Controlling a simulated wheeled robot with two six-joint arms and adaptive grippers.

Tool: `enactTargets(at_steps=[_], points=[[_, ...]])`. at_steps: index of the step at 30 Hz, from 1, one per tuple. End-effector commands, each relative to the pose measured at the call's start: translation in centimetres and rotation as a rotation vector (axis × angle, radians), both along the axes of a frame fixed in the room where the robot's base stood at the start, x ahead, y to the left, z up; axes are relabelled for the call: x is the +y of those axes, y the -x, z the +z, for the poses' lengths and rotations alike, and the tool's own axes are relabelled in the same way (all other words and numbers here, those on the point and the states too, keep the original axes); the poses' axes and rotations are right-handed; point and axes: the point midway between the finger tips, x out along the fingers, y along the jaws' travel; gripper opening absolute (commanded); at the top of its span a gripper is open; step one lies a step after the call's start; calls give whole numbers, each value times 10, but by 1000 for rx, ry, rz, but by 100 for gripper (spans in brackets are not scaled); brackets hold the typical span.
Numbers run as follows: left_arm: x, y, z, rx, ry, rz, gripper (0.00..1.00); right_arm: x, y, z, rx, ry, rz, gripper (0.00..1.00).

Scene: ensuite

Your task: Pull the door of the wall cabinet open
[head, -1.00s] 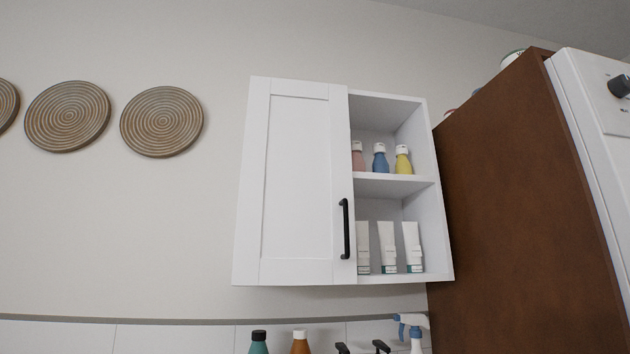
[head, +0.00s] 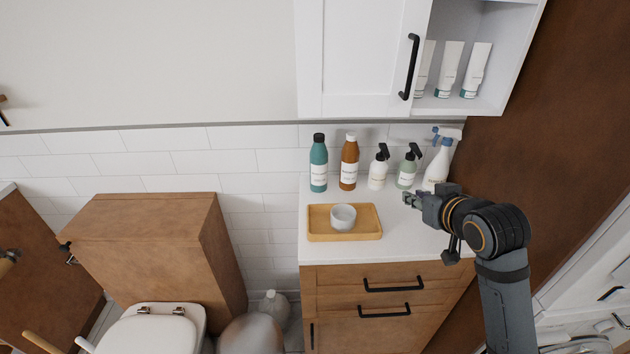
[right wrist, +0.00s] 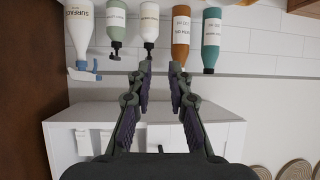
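The wall cabinet's white door (head: 362,55) is at the top of the head view, cut off above, and looks shut. Its black vertical bar handle (head: 410,66) is on the door's right side, beside the open shelf (head: 490,98). My right gripper (head: 408,199) is over the counter, below the cabinet, apart from the handle. In the right wrist view, which is upside down, its two fingers (right wrist: 160,78) are spread with nothing between them. The cabinet (right wrist: 222,132) shows at the bottom of that view, partly hidden by the gripper. My left gripper is not in view.
Several bottles, including a teal one (head: 319,165) and a spray bottle (head: 438,166), stand along the wall on the counter (head: 430,238). A wooden tray (head: 318,228) holds a cup (head: 343,216). A tall brown panel (head: 530,150) closes off the right side.

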Motion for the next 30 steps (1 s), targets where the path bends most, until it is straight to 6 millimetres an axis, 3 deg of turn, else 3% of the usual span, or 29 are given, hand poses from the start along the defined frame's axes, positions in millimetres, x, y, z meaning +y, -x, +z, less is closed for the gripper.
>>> enactTargets(at_steps=[1, 3, 6, 10, 13, 20, 30], points=[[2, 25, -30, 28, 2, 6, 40, 0, -15, 46, -93, -11, 13, 19], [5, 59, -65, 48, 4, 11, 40, 1, -27, 106, -208, -34, 33, 19], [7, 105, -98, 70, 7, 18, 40, 1, -31, 181, -344, -63, 61, 19], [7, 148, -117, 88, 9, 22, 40, 2, -26, 243, -456, -86, 87, 19], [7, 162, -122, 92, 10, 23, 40, 2, -23, 263, -490, -95, 96, 19], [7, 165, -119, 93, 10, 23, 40, 4, -29, 268, -495, -102, 99, 19], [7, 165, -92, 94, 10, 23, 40, 20, -94, 269, -492, -102, 99, 19]])
